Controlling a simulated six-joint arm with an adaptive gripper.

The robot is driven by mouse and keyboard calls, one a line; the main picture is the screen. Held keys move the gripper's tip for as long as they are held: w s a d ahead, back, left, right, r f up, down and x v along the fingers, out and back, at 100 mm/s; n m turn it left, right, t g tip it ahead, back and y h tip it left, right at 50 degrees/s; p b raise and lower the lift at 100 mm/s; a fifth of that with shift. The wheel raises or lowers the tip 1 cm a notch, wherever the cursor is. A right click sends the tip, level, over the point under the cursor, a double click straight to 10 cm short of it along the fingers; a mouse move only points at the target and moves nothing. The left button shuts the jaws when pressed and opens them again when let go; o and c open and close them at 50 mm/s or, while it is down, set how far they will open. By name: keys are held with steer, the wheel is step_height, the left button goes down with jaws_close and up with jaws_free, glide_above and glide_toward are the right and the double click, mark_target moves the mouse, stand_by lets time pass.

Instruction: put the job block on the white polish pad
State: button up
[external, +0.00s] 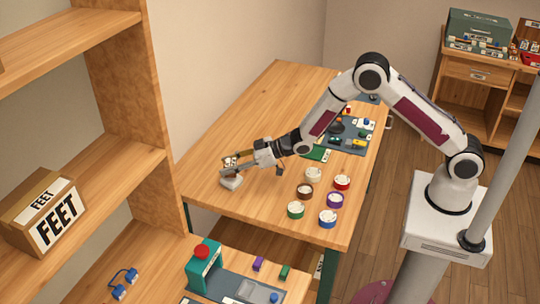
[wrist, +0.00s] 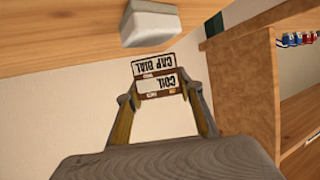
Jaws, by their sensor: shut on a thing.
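The job block (wrist: 154,76) shows in the wrist view as a small brown-edged block with white labels reading "CAP DIAL" and "COIL". My gripper (wrist: 163,98) is shut on it, with one finger on each side. In the external view my gripper (external: 238,166) and the block (external: 230,160) are over the table's left part. A white, rounded square pad (external: 231,182), which looks like the polish pad, lies on the table just below the gripper. The pad also shows at the top of the wrist view (wrist: 151,26). A gap shows between block and pad there.
Several round pieces with coloured rims stand right of the gripper, among them a white one (external: 314,174) and a green one (external: 295,210). Dark trays with small parts (external: 345,140) lie farther back. A wooden shelf (external: 120,95) rises at left. Bare tabletop (external: 255,120) lies behind the gripper.

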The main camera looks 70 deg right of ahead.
steer(key=shift+f, duration=0.95)
steer(key=shift+f, duration=0.1)
steer(key=o, duration=1.1)
steer(key=shift+v, duration=6.05)
